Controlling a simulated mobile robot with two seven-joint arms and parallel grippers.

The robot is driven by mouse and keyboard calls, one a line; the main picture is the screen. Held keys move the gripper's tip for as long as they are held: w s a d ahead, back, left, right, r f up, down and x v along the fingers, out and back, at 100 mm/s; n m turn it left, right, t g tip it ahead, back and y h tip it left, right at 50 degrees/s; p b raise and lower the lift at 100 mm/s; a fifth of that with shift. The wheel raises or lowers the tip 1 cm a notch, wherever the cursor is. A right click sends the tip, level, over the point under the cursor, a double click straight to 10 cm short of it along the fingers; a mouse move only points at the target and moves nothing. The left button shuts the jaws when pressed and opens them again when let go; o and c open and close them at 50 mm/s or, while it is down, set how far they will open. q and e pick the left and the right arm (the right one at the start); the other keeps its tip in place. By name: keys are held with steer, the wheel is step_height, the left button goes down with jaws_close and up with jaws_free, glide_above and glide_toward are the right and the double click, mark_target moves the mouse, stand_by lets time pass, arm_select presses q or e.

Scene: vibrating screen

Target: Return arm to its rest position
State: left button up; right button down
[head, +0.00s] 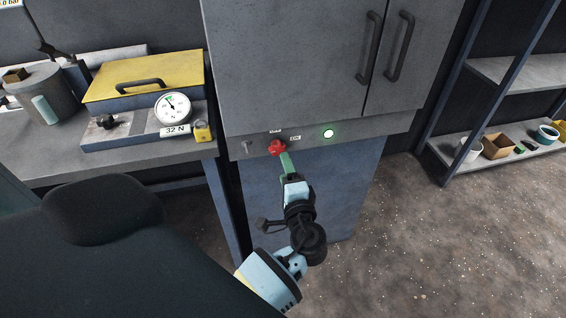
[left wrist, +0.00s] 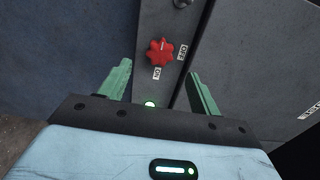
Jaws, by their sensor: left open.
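My left gripper (head: 286,160) is in front of the grey cabinet's lower panel, with its green fingers just below a red knob (head: 278,148). In the left wrist view, the left gripper (left wrist: 159,70) is open, with nothing between its fingers. The red knob (left wrist: 160,52) shows ahead of the fingertips, in the gap between them in the picture, and looks apart from them. Small labels that seem to read ON and OFF sit beside the knob. A green lamp (head: 328,133) glows on the panel to the right of the knob. My right gripper is not in view.
The grey cabinet (head: 290,70) stands directly ahead. A workbench (head: 60,165) at left carries a yellow-lidded box (head: 145,75), a dial gauge (head: 173,107) and a padlock (head: 202,132). A shelf rack (head: 510,70) stands at right with small containers. The floor (head: 430,250) at right is clear.

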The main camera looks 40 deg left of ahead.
arm_select(q)
steer(key=shift+s+d, duration=0.4)
steer(key=shift+d, duration=0.05)
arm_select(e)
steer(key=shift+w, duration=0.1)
arm_select(q)
steer(key=s+d+f+g+h+p, duration=0.2)
steer(key=s+d+f+h+p, duration=0.15)
steer(key=s+f+h, duration=0.85)
steer(key=s+d+f+n+h+p, duration=0.1)
steer(key=s+d+n+h+p, duration=0.1)
steer(key=s, duration=0.8)
steer(key=s+d+f+n+h+p, duration=0.1)
steer(key=s+n, duration=0.3)
steer(key=s, duration=0.6)
steer(key=shift+s+d+g+h+p, duration=0.4)
steer(key=shift+d+p, duration=0.1)
steer(key=shift+d, duration=0.35)
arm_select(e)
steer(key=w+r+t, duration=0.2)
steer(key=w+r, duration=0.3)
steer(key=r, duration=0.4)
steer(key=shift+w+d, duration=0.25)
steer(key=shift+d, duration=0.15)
